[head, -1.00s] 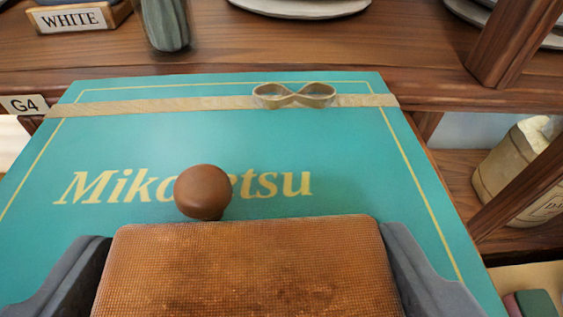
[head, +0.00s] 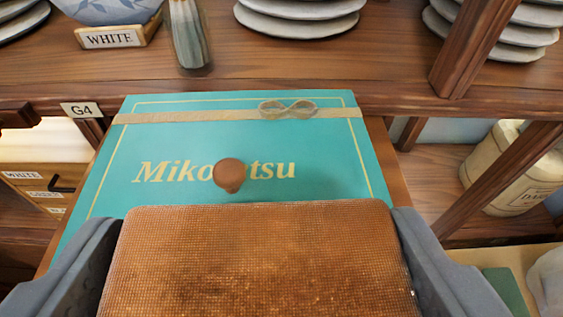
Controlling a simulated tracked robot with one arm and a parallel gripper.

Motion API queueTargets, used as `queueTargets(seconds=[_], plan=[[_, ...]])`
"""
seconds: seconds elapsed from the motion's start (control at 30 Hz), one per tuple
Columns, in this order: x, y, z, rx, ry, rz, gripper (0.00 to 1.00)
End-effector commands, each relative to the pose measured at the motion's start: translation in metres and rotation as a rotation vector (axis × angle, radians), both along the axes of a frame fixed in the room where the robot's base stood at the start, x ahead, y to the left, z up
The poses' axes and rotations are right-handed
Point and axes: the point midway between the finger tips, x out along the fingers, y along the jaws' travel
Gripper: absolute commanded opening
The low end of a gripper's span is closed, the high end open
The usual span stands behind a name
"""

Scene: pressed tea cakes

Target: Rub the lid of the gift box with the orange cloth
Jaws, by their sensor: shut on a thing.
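The gift box lid (head: 330,160) is teal with a thin gold border, gold lettering partly hidden, a tan ribbon with a bow (head: 287,109) across its far end and a round brown knob (head: 230,174) near the middle. My gripper (head: 258,262) is shut on the orange cloth (head: 260,255), a brown-orange woven pad between its two grey fingers. The cloth is over the near part of the lid and hides it. I cannot tell whether the cloth touches the lid.
A wooden shelf stands behind the box, with stacked plates (head: 300,15), a bowl above a WHITE sign (head: 110,37) and a grey-green vase (head: 188,38). A slanted wooden post (head: 470,48) and a beige canister (head: 512,172) are at the right. A G4 tag (head: 81,111) is at the left.

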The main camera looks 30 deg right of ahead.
Motion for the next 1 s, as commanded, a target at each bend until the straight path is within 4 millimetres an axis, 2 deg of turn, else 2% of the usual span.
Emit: queueTargets(seconds=[0.1, 0.23, 0.83, 0.93, 1.0], plan=[[0.001, 0.001, 0.013, -0.003, -0.002, 0.002, 0.55], [0.001, 0.002, 0.021, -0.002, -0.001, 0.004, 0.55], [0.002, 0.004, 0.021, 0.0, 0.002, 0.007, 0.55], [0.008, 0.015, 0.014, 0.001, 0.003, 0.023, 0.55], [0.016, 0.033, 0.003, 0.002, 0.007, 0.048, 0.55]])
